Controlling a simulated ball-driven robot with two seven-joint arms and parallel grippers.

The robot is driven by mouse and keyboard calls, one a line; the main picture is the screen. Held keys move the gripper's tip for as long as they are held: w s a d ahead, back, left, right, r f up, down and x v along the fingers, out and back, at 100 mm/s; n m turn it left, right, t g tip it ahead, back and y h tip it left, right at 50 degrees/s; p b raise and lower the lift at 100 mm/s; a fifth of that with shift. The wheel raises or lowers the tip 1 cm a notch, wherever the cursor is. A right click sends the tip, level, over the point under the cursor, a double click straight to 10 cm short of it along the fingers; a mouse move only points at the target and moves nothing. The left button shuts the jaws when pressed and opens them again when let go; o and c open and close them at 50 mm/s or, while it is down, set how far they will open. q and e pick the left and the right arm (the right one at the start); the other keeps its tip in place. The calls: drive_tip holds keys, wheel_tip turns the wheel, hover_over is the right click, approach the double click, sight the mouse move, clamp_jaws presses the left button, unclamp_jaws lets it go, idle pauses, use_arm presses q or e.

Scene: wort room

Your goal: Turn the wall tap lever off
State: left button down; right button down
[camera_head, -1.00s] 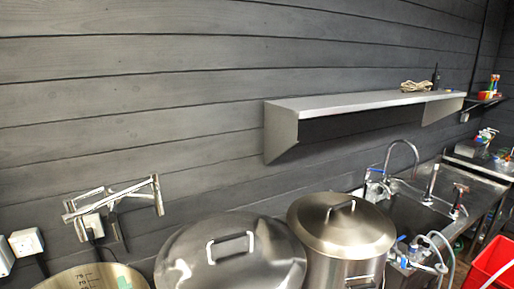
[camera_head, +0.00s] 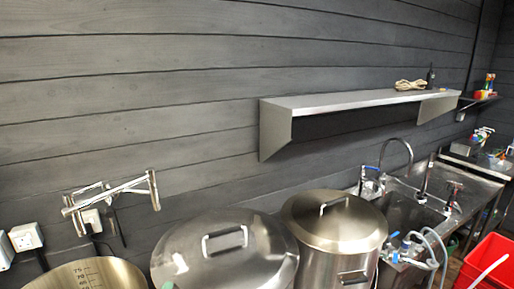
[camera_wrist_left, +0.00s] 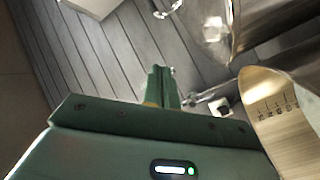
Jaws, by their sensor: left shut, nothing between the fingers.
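At the sink in the head view, a tap with a blue lever (camera_head: 371,168) stands near the wall, beside a tall curved spout (camera_head: 408,150). Other blue-handled valves (camera_head: 405,244) with a pale hose sit at the sink's front. I cannot tell for certain which is the wall tap lever, nor its exact angle. My left gripper (camera_wrist_left: 164,88) shows in the left wrist view as green fingers, shut and empty, with the wall boards behind and no contact visible.
Two lidded steel pots (camera_head: 226,262) (camera_head: 337,222) and an open graduated pot (camera_head: 85,274) stand in front of the wall. A steel shelf (camera_head: 350,101) juts out above. A chrome bracket (camera_head: 112,195) is at left. A red bin (camera_head: 490,265) is at lower right.

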use_arm(q)
drive_tip(key=s+d+f+m+g+h, duration=0.1)
drive_tip(key=s+d+f+m+g, duration=0.25)
drive_tip(key=s+m+g, duration=0.45)
drive_tip(key=s+a+r+m+g+y, duration=0.1)
drive_tip(key=s+a+m+y, duration=0.35)
drive_tip(key=s, duration=0.35)
drive_tip(key=s+a+r+m+g+y, duration=0.1)
drive_tip(key=s+a+m+g+y, duration=0.15)
drive_tip(key=s+a, duration=0.5)
drive_tip(key=s+d+f+g+h+b, duration=0.15)
drive_tip(key=f+b, duration=0.25)
drive_tip(key=f, duration=0.8)
drive_tip(key=s+d+f+b, duration=0.1)
drive_tip(key=d+f+b, duration=0.15)
drive_tip(key=f, duration=0.95)
drive_tip(key=s+d+f+g+h+b, duration=0.15)
drive_tip(key=f+b, duration=0.35)
drive_tip(key=f, duration=0.8)
drive_tip(key=s+f+n+g+b, duration=0.1)
drive_tip(key=s+f+b, duration=0.4)
drive_tip(key=s+f, duration=0.5)
drive_tip(key=s+f+n+g+h+b, duration=0.1)
drive_tip(key=s+f+b, duration=0.4)
drive_tip(key=s+f, duration=0.6)
wheel_tip(320, 180, down, 6)
drive_tip(key=shift+d+f+n, duration=0.1)
drive_tip(key=shift+d+n, duration=0.05)
drive_tip(key=shift+n, duration=0.65)
